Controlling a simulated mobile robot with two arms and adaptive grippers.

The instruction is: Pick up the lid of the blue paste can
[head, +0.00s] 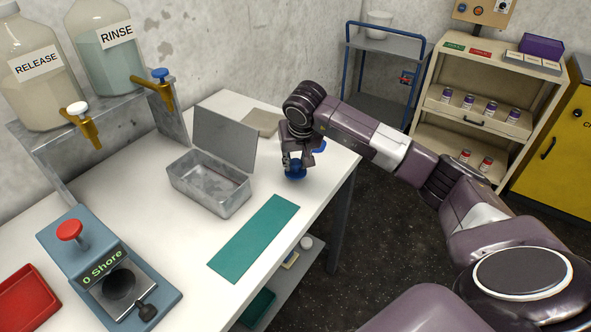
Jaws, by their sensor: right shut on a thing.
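The blue paste can (295,173) stands on the white table, near its right edge. My right gripper (296,160) points down at the top of the can and is shut on its lid. The gripper fingers hide most of the lid, and I cannot tell whether the lid is apart from the can. A smaller blue piece (319,147) shows just behind and right of the gripper, partly hidden by it. My left gripper is not in view.
An open metal box (212,189) stands left of the can. A green mat (254,238) lies in front. A hardness gauge (110,270), a red tray (25,300) and the RELEASE and RINSE bottles (105,50) are left. A shelf (485,100) and blue cart (385,60) stand behind.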

